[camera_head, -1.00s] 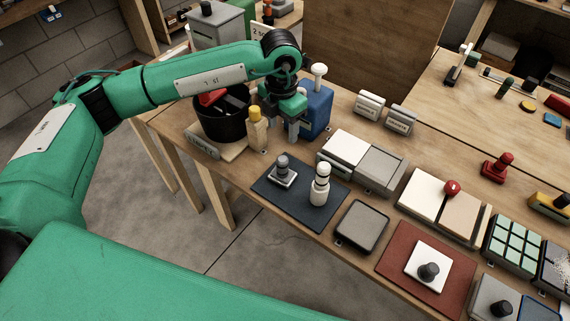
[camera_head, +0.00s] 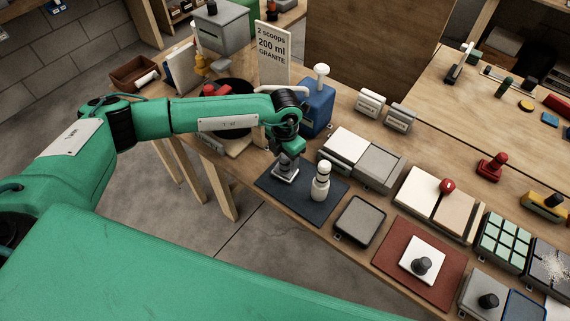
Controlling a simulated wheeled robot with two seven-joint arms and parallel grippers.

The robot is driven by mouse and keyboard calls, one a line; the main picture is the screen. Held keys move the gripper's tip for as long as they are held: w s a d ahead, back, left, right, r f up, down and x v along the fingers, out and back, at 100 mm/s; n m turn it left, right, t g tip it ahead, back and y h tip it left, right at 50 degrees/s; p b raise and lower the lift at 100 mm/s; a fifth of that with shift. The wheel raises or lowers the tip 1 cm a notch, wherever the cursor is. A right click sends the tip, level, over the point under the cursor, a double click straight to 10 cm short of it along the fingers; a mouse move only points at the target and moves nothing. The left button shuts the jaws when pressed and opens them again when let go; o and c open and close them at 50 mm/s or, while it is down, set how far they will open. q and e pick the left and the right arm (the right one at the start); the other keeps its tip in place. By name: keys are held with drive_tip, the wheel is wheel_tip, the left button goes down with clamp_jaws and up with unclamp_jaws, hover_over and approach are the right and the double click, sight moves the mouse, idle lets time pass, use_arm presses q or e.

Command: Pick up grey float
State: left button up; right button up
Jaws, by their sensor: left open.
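The grey float (camera_head: 285,176), a small flat plate with a grey upright knob, stands on the left part of the dark mat (camera_head: 318,211). My left gripper (camera_head: 288,156) points down right over it, with its fingers at the knob. The jaws are open. The fingers and arm hide the top of the knob, and I cannot tell whether they touch it. My right gripper is not in view.
A blue container (camera_head: 318,108) stands behind the gripper. A grey tray (camera_head: 361,221) lies to the right. A sign (camera_head: 273,50) stands at the back.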

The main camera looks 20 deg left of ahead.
use_arm(q)
drive_tip(key=shift+f, duration=0.2)
clamp_jaws()
drive_tip(key=shift+r, duration=0.15)
wheel_tip(320, 180, up, 20)
drive_tip(key=b, duration=0.5)
